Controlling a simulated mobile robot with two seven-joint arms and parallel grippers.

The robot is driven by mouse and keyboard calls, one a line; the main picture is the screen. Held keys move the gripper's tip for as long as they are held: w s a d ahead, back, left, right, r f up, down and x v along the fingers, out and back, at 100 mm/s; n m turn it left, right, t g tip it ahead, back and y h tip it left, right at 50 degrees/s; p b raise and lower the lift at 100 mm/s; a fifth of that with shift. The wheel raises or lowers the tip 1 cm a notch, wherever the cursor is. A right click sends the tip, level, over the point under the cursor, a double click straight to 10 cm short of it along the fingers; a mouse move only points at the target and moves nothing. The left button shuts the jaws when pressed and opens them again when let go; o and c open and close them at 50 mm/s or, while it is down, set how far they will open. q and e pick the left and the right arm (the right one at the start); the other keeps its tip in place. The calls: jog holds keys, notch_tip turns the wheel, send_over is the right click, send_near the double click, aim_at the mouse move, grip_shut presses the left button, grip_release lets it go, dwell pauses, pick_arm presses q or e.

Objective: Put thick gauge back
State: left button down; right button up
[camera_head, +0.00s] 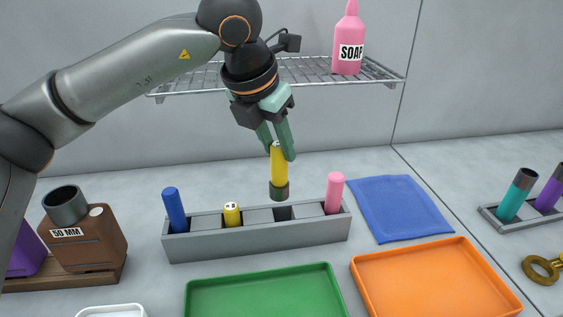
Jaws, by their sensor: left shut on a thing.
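My left gripper (279,143) is shut on a yellow gauge (278,167) with a dark green lower end. It holds the gauge upright above the grey gauge rack (262,239), over an empty dark slot (283,213). The gauge's lower end appears just above or at the slot; I cannot tell the exact gap. The rack also holds a blue gauge (174,209) at the left, a short yellow piece (232,214) beside it and a pink gauge (334,192) at the right. My right gripper is not in view.
A green tray (262,280) and an orange tray (435,276) lie in front of the rack. A blue cloth (398,208) lies to its right. A wire shelf (300,70) with a pink soap bottle (349,42) is behind.

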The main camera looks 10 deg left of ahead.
aim_at(282, 169)
pick_arm(q)
jog(key=x, duration=0.4)
jog(key=shift+s+f, duration=0.2)
jog(key=shift+s, duration=0.15)
jog(key=shift+f+b, duration=0.6)
jog(key=shift+b, duration=0.15)
jog(key=c, duration=1)
grip_release()
jog(key=o, duration=0.5)
jog(key=shift+c, duration=0.2)
